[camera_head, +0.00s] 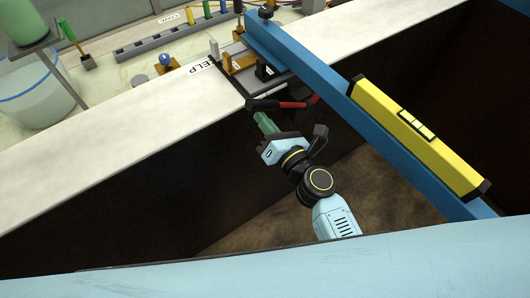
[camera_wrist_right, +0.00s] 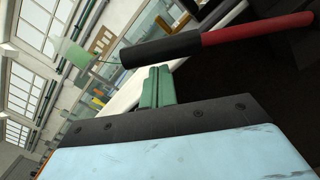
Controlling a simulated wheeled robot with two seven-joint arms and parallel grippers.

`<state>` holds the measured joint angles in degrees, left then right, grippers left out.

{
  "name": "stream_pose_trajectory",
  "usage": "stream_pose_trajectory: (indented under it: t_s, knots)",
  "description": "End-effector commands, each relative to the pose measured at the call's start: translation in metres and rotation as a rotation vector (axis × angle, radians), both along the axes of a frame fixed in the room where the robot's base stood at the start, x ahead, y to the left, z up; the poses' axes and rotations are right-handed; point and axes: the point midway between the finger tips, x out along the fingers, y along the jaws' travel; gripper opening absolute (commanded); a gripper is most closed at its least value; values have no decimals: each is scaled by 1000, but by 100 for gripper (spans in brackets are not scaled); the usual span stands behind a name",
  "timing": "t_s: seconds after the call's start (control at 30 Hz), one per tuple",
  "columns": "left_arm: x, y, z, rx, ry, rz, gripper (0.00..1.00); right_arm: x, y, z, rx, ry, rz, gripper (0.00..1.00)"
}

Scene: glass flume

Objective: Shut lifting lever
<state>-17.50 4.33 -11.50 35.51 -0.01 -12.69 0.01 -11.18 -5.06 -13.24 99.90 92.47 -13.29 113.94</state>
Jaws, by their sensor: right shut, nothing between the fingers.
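The lifting lever (camera_head: 292,105) has a red shaft and a black grip, and it sticks out over the dark channel below the white ledge. It also shows in the right wrist view (camera_wrist_right: 255,28), with its black grip toward the left. My right gripper (camera_head: 262,118) has green fingers, which are shut and empty. They point up at the black grip from just below it. In the right wrist view the fingertips (camera_wrist_right: 157,72) are close under the grip; I cannot tell whether they touch it. My left gripper is not in view.
A blue beam (camera_head: 330,75) with a yellow spirit level (camera_head: 415,135) on it crosses the channel at the right. The white ledge (camera_head: 100,165) carries a "HELP" label. Behind it are a grey rack (camera_head: 180,38) and a clear tank (camera_head: 35,95). The channel is open below my arm.

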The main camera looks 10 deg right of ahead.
Motion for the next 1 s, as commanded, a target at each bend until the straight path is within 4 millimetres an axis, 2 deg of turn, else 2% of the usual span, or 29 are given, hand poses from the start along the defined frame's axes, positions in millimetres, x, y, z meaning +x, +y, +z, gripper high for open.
stream_pose_trajectory:
  t_s: [0.03,0.2,0.73,0.87,1.0]
  knots:
    - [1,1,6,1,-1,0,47,1,-2,6,12,5,-4,0]
    - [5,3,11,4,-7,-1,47,2,-4,8,36,16,-3,0]
    - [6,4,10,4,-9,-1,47,3,-3,9,43,15,-2,0]
    - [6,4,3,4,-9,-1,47,1,0,2,43,17,0,0]
    - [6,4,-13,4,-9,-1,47,-5,9,-16,45,21,3,0]
